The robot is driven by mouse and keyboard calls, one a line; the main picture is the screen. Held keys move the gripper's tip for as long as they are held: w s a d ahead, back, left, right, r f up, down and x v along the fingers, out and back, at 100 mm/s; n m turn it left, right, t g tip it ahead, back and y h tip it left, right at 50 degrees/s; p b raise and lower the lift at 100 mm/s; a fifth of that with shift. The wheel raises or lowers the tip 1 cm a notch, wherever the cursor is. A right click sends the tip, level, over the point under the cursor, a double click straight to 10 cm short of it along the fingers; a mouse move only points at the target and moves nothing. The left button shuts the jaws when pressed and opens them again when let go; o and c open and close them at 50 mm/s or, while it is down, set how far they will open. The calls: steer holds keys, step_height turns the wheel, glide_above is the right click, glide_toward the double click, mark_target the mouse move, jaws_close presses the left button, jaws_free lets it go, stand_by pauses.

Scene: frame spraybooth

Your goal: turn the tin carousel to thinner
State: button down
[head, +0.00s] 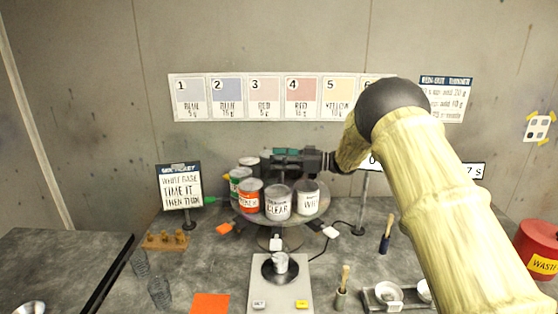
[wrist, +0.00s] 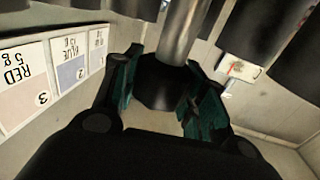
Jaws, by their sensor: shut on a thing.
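The tin carousel (head: 321,211) is a round grey turntable on a pedestal, with several tins around its edge. A grey tin marked CLEAR (head: 278,204) faces the front. A whitish tin (head: 308,202), its label partly readable as WHI, is to its right. An orange tin (head: 250,200) is to its left, its label hard to read. A green tin (head: 237,182) and another grey tin (head: 248,162) are farther back. No label reads clearly as thinner. My gripper (head: 272,160) is over the carousel's middle. In the wrist view its fingers (wrist: 163,95) are shut on a dark knob (wrist: 162,88) on a grey post.
A ticket sign (head: 181,187) stands left, glasses (head: 160,292) front left, a brush (head: 387,235) right and a red waste bin (head: 538,250) far right.

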steer(key=c, duration=0.8)
jaws_free()
steer(key=shift+d, duration=0.1)
steer(key=v, duration=0.7)
steer(key=shift+d, duration=0.25)
steer(key=shift+c, duration=0.4)
